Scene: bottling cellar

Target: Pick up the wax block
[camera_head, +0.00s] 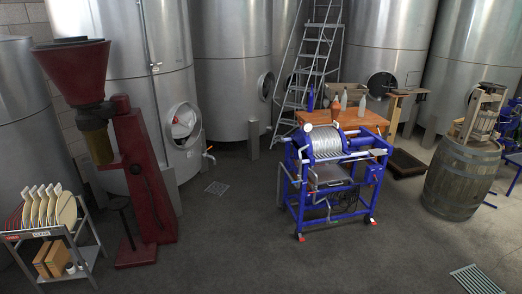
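I cannot make out a wax block for certain in this view. A wooden table (376,119) stands behind the blue machine at the centre right. On it are a blue bottle (311,100), a reddish-brown bottle (336,108) and pale bottles (362,106). Two orange-brown box-like items (50,258) stand on the lower shelf of the grey cart (88,256) at the lower left, beside a small white cup-like item (70,268). They are too small to identify surely. My gripper is not in view.
The blue wheeled machine (328,143) stands before the table. A tall red machine with a hopper (70,65) stands near the cart. A barrel (462,180) with a small press on it stands right. Steel tanks and a ladder (318,45) line the back.

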